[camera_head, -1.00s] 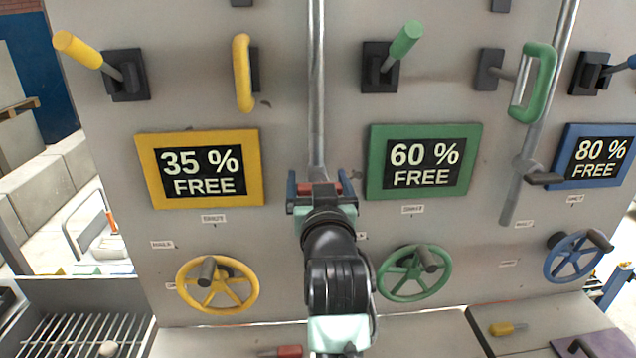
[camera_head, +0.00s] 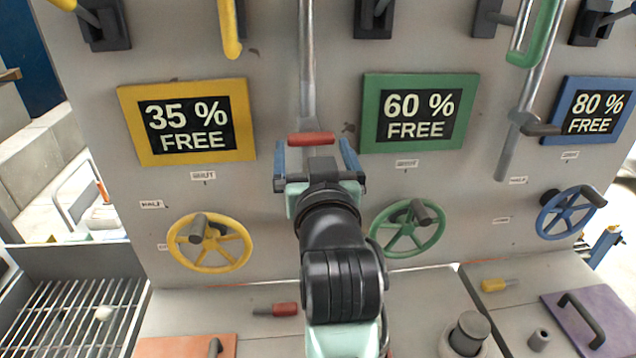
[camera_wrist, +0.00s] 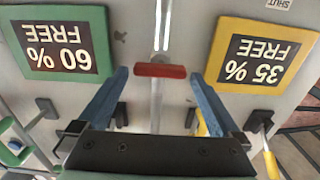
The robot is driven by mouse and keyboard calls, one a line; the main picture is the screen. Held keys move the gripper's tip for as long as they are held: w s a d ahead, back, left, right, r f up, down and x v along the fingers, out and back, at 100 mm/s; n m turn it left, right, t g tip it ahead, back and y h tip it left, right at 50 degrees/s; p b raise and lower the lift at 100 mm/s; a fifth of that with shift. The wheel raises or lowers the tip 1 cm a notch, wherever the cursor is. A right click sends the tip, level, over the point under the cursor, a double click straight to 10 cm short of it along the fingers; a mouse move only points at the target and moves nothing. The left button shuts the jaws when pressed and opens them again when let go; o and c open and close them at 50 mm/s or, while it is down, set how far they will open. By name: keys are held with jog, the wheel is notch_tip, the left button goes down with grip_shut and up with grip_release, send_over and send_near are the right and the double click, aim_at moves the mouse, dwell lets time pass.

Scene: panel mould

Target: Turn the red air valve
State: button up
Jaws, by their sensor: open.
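The red air valve handle (camera_head: 312,138) is a short red bar set crosswise at the lower end of a vertical metal pipe (camera_head: 306,60) on the grey panel. It also shows in the wrist view as a red bar (camera_wrist: 160,71) across the pipe. My gripper (camera_head: 318,155) is just below it in the head view, its blue fingers apart and empty. In the wrist view the red handle lies between and beyond the tips of my gripper (camera_wrist: 162,78), with space on both sides. I cannot tell exactly how deep it sits between the fingers.
A yellow-framed sign (camera_head: 187,122) and a green-framed sign (camera_head: 412,114) flank the pipe. A yellow handwheel (camera_head: 210,243) and a green handwheel (camera_head: 407,228) stick out lower down. A red-handled tool (camera_head: 277,310) lies on the ledge below.

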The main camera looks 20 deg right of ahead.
jog(key=b+v, duration=0.1)
jog(key=v, duration=0.5)
jog(key=shift+s+b, duration=0.15)
jog(key=shift+b, duration=0.2)
jog(key=s+a+r+n+t+y, duration=0.1)
jog(key=s+a+r+t, duration=0.2)
jog(key=a+r, duration=0.2)
jog(key=s+a+r+n+t+y, duration=0.1)
jog(key=s+a+r+t+y, duration=0.1)
jog(key=r, duration=0.9)
jog(key=s+a+r+n+t+y, duration=0.1)
jog(key=s+a+r+t+y, duration=0.1)
jog(key=s+a+r+t, duration=0.3)
jog(key=s+a+r, duration=0.1)
jog(key=a+r, duration=0.2)
jog(key=shift+a+r, duration=0.25)
jog(key=shift+a, duration=0.05)
